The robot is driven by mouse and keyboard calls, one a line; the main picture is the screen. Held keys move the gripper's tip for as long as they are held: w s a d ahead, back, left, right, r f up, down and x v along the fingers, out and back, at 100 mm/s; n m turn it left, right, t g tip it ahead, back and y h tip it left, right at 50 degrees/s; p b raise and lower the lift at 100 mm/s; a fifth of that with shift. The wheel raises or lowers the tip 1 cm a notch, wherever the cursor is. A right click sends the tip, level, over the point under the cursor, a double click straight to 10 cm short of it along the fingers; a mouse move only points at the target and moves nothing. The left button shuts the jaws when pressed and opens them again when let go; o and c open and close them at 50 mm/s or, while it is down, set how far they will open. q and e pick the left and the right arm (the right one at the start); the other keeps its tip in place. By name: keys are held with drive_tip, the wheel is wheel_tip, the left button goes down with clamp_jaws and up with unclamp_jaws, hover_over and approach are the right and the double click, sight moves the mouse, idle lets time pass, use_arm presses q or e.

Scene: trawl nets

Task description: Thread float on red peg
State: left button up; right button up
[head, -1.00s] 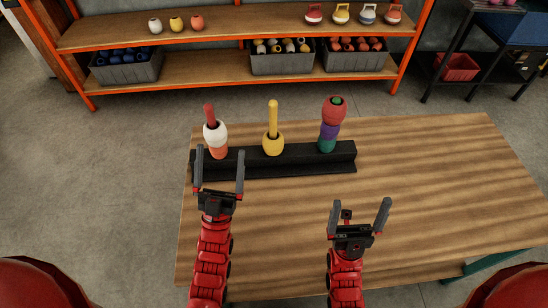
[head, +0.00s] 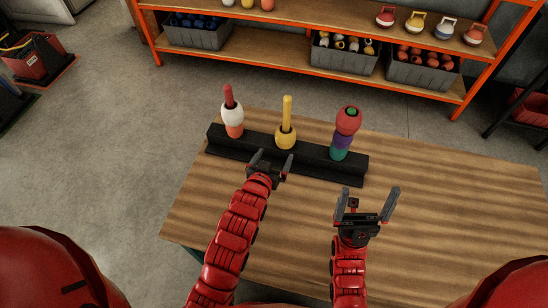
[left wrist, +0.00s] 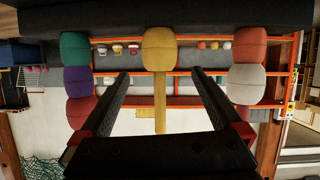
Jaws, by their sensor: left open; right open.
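The black rack (head: 318,166) stands on the table with three upright pegs. The red peg (head: 228,94) at left carries a white float (head: 232,114) above an orange float (head: 235,130). The yellow peg (head: 287,107) in the middle carries one yellow float (head: 286,137). The right peg, its green tip (head: 351,111) showing, carries a red float (head: 347,122), a purple float (head: 344,141) and a green float (head: 338,155). My left gripper (head: 272,160) is open and empty in front of the rack, facing the yellow float (left wrist: 159,50). My right gripper (head: 369,195) is open and empty above the table.
The wooden table (head: 450,220) is bare on its right side. Behind it, an orange-framed shelf (head: 330,72) holds grey bins of floats, such as the left bin (head: 200,32), and several handled weights. The left wrist view shows the rack upside down.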

sight(288, 96)
use_arm(q)
drive_tip(key=p+x, duration=0.4)
drive_tip(key=x, duration=1)
drive_tip(key=shift+w+f+p, duration=0.1)
drive_tip(key=shift+w+p, duration=0.1)
drive_tip(key=shift+p, duration=0.1)
drive_tip(key=shift+x, duration=0.95)
drive_tip(key=shift+d, duration=0.1)
drive_tip(key=c, duration=1.2)
wheel_tip(288, 96, up, 5)
drive_tip(key=p, duration=0.4)
drive_tip(key=shift+r, duration=0.25)
drive_tip(key=shift+r+p, duration=1.9)
drive_tip(key=shift+r, duration=0.9)
drive_tip(key=shift+r+p, duration=0.6)
drive_tip(key=shift+r, duration=1.2)
drive_tip(key=shift+r+p, duration=0.4)
drive_tip(key=shift+r, duration=4.25)
